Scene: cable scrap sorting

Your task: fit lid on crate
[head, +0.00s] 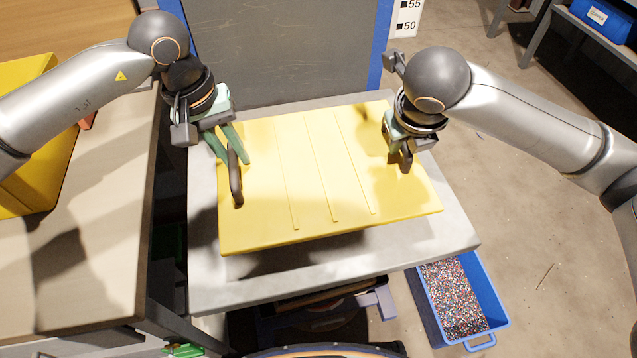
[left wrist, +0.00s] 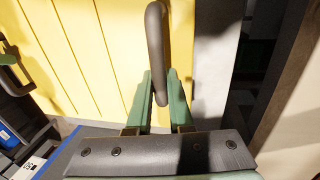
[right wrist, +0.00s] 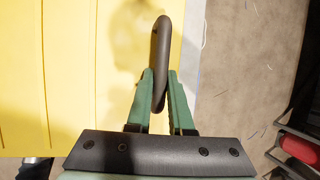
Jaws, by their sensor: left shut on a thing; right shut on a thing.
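The yellow lid (head: 310,190) is a flat ribbed panel with a dark handle near each side. It is over a grey table, with a shadow along its near edge; I cannot tell how far above the top it is. My left gripper (head: 233,158) is shut on the left handle (head: 236,186), also seen in the left wrist view (left wrist: 155,35). My right gripper (head: 404,148) is shut on the right handle (head: 407,163), also seen in the right wrist view (right wrist: 161,45). A yellow open container (head: 35,170), perhaps the crate, stands on the left bench.
The grey table (head: 330,265) shows bare margins around the lid. The wooden bench (head: 85,255) is close on the left, with a gap between. A blue bin (head: 485,290) of coloured granules is on the floor at the right. A dark panel (head: 280,50) stands behind.

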